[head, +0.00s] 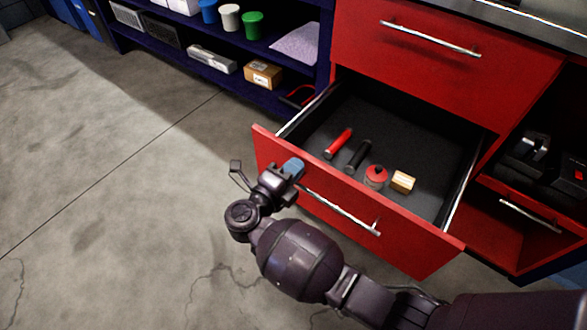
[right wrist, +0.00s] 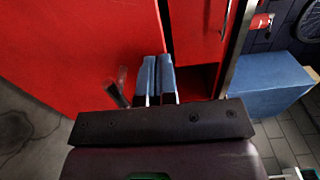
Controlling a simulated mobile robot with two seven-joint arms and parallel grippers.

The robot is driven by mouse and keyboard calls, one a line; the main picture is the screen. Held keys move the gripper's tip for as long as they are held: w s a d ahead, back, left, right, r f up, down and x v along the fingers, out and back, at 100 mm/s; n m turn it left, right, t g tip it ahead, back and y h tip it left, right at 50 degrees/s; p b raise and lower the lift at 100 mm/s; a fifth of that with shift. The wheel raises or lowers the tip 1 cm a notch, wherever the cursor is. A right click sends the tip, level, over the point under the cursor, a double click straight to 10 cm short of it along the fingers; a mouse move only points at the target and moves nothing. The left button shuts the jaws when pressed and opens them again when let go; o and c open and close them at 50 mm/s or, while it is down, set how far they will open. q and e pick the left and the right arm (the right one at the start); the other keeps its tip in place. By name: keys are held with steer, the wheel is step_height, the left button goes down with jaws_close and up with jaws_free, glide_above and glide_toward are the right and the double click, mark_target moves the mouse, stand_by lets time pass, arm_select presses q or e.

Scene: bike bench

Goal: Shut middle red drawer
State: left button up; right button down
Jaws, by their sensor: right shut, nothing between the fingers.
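The middle red drawer (head: 420,245) stands pulled out below a closed red drawer in the head view. Its silver bar handle (head: 345,212) is on its front. Inside lie a red-handled tool (head: 338,143), a black-handled tool (head: 358,156), a red round item (head: 375,176) and a small tan block (head: 402,182). My right gripper (head: 293,168) is shut and empty at the drawer front, near its left end and top edge; I cannot tell if it touches. In the right wrist view its blue fingers (right wrist: 156,78) are together before red panels. My left gripper is not in view.
The closed red drawer (head: 440,65) is above. An open red compartment (head: 530,200) with dark items is at the right. A dark blue shelf (head: 275,97) with cups and boxes stands behind. The concrete floor at left is clear.

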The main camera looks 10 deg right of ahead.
steer(key=shift+w+d, duration=0.3)
stand_by(0.4)
